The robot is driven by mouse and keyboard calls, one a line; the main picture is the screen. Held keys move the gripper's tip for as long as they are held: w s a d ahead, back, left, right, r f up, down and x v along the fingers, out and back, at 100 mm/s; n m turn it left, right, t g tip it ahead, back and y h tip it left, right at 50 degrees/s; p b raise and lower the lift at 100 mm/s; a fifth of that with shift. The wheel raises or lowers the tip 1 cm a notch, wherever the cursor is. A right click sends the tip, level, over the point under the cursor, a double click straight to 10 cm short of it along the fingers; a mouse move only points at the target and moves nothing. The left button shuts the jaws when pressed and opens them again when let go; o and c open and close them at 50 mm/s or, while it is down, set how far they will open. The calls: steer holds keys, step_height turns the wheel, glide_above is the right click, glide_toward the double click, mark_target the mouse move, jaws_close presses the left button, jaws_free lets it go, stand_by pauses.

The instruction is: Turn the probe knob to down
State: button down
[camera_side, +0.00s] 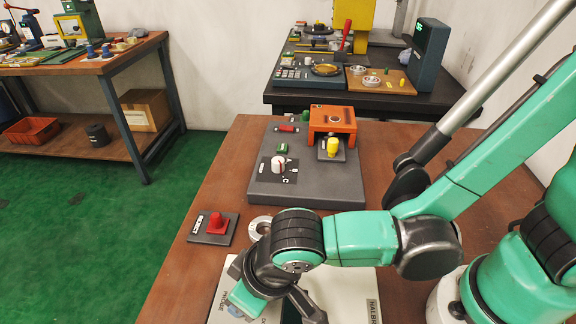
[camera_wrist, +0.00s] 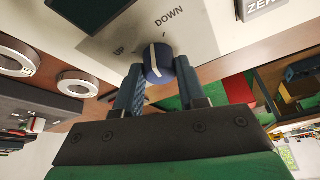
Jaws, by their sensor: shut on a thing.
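The probe knob (camera_wrist: 157,64) is a blue round knob with a white pointer line, on a pale panel (camera_wrist: 205,38) printed UP and DOWN. In the wrist view the line runs nearly straight up the picture, its upper end between the two words. My gripper (camera_wrist: 158,70) is shut on the knob, one dark finger on each side. In the side view the pale panel (camera_side: 350,290) is partly covered by my arm, and the knob is hidden behind my gripper (camera_side: 270,302).
A red button on a dark plate (camera_side: 213,227) stands left of the panel. A grey box with knobs (camera_side: 310,190) and an orange bracket (camera_side: 333,122) lie behind it. Metal rings (camera_wrist: 18,57) lie beside the panel. Bare brown tabletop (camera_side: 180,280) shows at the left.

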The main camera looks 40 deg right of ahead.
steer(key=m+h, duration=0.1)
steer(key=m, duration=0.1)
steer(key=m+h, duration=0.1)
steer(key=m, duration=0.2)
steer(key=shift+a+m+t, duration=0.1)
steer(key=shift+m+t, duration=0.2)
stand_by(0.5)
steer(key=c, duration=0.5)
jaws_free()
steer(key=shift+v, duration=2.85)
steer(key=shift+a, duration=0.1)
